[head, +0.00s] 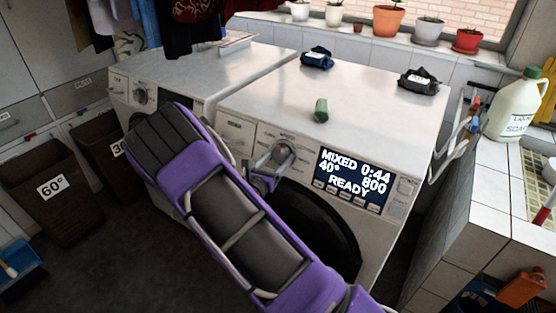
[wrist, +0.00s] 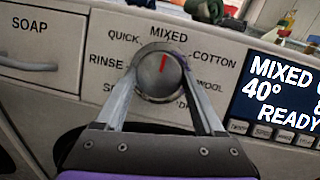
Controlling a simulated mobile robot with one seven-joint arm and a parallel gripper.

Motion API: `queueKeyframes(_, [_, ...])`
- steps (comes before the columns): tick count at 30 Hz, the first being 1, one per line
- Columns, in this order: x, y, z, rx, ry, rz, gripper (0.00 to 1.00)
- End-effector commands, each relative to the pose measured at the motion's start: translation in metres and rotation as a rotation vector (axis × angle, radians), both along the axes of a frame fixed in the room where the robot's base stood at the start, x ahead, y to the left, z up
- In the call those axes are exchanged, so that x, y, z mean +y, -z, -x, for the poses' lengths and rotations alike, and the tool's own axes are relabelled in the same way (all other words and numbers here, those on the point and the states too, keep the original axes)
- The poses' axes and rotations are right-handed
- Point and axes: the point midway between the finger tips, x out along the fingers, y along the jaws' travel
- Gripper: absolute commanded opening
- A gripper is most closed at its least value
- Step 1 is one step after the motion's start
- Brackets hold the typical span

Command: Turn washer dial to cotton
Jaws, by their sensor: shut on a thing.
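The washer dial (wrist: 160,74) is a round grey knob with a red pointer mark. The mark points up, a little right of vertical, toward MIXED. COTTON is printed up and to the right of the dial. My gripper (wrist: 158,80) is shut on the dial, one finger on each side. In the head view the dial (head: 275,153) sits on the front of the right washer (head: 370,100), with my gripper (head: 268,165) at it. The display (head: 353,180) reads MIXED, 40°, 0:44, 800, READY.
The soap drawer (wrist: 40,48) is left of the dial. The round door (head: 318,225) lies below, partly behind my arm. A green object (head: 321,110) and two dark cloth items (head: 317,58) are on top. A second washer (head: 205,75) stands at left.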

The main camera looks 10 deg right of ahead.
Motion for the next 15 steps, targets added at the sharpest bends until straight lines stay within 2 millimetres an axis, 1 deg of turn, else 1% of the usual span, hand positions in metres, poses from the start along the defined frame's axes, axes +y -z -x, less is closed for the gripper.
queueKeyframes(7, [0.002, 0.0042, -0.0014, -0.11, 0.051, -0.11, 0.15])
queueKeyframes(15, [0.0033, 0.0042, -0.0029, -0.265, 0.127, -0.264, 0.15])
